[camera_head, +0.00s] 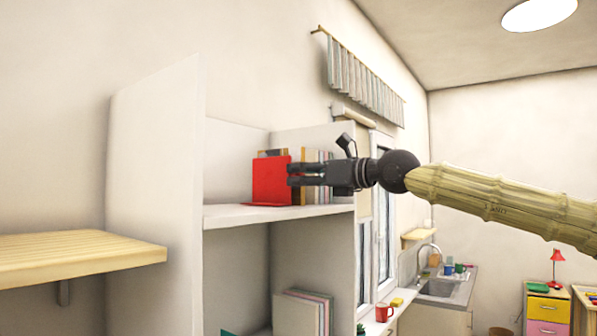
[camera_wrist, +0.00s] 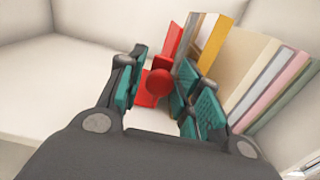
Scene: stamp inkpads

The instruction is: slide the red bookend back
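The red bookend (camera_head: 270,181) stands upright on the upper shelf (camera_head: 262,213), at the left end of a row of books (camera_head: 314,165). My gripper (camera_head: 290,175) reaches in from the right, its fingertips at the bookend's right edge. Part of the bookend is hidden behind the knob and the right finger.
The books also show in the wrist view (camera_wrist: 243,70), leaning close to my right finger. The shelf to the left of the bookend is clear up to the white side panel (camera_head: 155,170). A wooden shelf (camera_head: 75,252) is at the far left.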

